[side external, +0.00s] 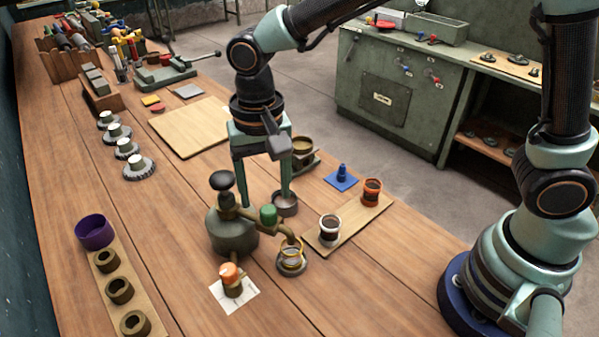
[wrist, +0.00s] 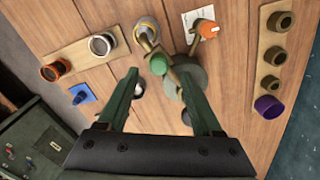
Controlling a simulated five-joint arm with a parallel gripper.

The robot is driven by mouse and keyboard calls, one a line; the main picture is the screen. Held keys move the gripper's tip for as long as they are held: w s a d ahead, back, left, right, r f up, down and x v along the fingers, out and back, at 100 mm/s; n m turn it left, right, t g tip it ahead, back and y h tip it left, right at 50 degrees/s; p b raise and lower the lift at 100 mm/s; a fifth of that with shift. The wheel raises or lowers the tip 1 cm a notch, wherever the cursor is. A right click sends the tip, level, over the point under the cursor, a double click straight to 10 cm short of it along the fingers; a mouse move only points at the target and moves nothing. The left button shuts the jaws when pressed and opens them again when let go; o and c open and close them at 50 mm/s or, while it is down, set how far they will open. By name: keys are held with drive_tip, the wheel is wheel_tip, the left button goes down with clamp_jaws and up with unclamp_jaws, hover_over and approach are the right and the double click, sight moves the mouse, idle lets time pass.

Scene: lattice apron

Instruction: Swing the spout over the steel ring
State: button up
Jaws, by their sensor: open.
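An olive tank (side external: 232,232) with a black knob carries a brass-coloured spout (side external: 245,213) with a green cap (side external: 268,214). The spout's curved end hangs over a round dish with a yellowish ring (side external: 291,268), which also shows in the wrist view (wrist: 147,23). A grey, steel-looking ring (side external: 285,207) sits farther back, beside the right finger. In the wrist view it (wrist: 139,90) is partly hidden by a finger. My gripper (side external: 265,194) is open, pointing down. In the wrist view the green cap (wrist: 159,64) shows between the fingertips (wrist: 157,73); contact is unclear.
An orange-topped piece (side external: 231,280) stands on white paper in front of the tank. A board (side external: 340,232) with two dark-filled cups lies right. A blue piece (side external: 342,175) and a brownish cup (side external: 302,146) stand behind. A purple bowl (side external: 95,232) stands left.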

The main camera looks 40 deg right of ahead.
sight(267, 210)
wheel_tip(267, 210, up, 8)
idle(0.5)
drive_tip(key=s+d+n+t, duration=0.2)
drive_tip(key=d, duration=0.9)
drive_tip(key=s+d+r+n+t, duration=0.1)
drive_tip(key=s+d+n+t, duration=0.1)
drive_tip(key=d, duration=0.8)
drive_tip(key=shift+s+d+r+n+t, duration=0.3)
drive_tip(key=shift+s+d+t, duration=0.1)
drive_tip(key=shift+s+t, duration=0.35)
